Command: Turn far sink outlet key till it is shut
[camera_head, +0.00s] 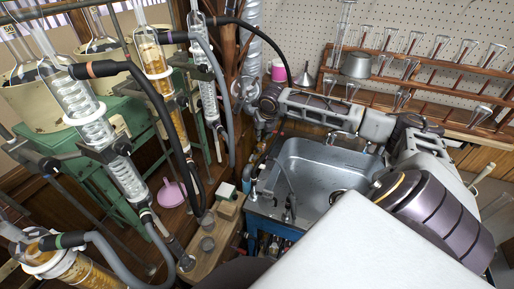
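The metal sink (315,172) is in the middle of the view. Small outlet fittings stand along its left edge: a far one (261,164), with its key too small to make out, and a nearer grey one (289,211). My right arm reaches in from the right, across the back of the sink. My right gripper (259,127) is at the sink's far left corner, above and just behind the far outlet fitting. Whether its fingers touch the key, and whether they are open or shut, cannot be told. My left gripper is not in view.
Glass condensers (151,55) with grey and black hoses stand close on the left. A wooden block (228,208) and small beakers sit left of the sink. A wooden rack (440,72) of glassware runs behind my arm. The sink basin is empty.

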